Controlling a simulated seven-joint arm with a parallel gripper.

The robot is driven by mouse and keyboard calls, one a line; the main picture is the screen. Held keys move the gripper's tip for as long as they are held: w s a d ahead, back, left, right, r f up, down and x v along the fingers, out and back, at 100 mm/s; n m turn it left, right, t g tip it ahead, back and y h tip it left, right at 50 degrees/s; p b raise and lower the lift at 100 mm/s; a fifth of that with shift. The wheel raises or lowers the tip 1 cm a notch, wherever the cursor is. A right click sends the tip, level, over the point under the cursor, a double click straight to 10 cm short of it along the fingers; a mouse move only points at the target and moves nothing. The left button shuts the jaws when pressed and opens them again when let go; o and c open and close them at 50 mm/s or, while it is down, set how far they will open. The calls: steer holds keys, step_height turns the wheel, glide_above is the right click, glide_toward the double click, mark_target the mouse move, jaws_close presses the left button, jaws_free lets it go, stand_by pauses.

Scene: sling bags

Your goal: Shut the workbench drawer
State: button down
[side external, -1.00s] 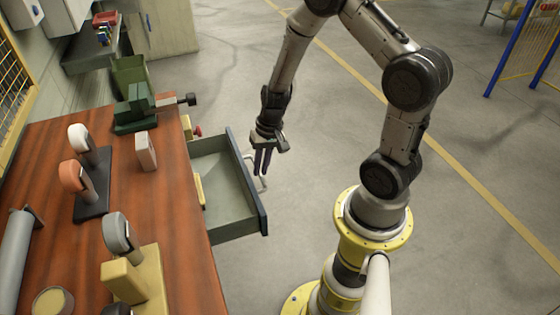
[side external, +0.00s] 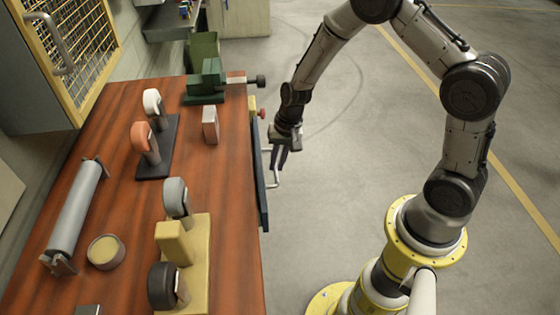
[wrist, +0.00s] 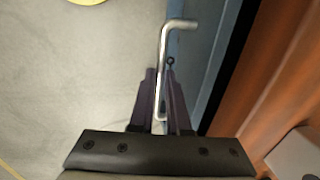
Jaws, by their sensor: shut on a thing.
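The workbench drawer's blue-grey front (side external: 261,190) stands close along the right edge of the wooden workbench (side external: 225,220), and its inside is out of sight. In the wrist view the drawer front (wrist: 205,55) shows beside a narrow dark strip next to the wood; I cannot tell whether it is flush. A bent metal handle (side external: 276,181) sticks out from the front. My gripper (side external: 279,164) points down at the handle. In the wrist view my gripper (wrist: 161,98) is shut on the handle (wrist: 164,55), with a finger on each side of it.
A green vise (side external: 206,83) with a protruding bar sits at the bench's far end. A red knob (side external: 262,113) is near the drawer's far end. Tool stands, a grey roller (side external: 76,210) and a round tin (side external: 105,251) are on the bench.

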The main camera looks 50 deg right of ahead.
steer(key=c, duration=0.9)
jaws_free()
steer(key=r, duration=0.4)
steer(key=s+d+r, duration=0.1)
steer(key=r, duration=0.4)
steer(key=s+d+r, duration=0.1)
steer(key=r, duration=0.3)
steer(key=shift+r, duration=0.3)
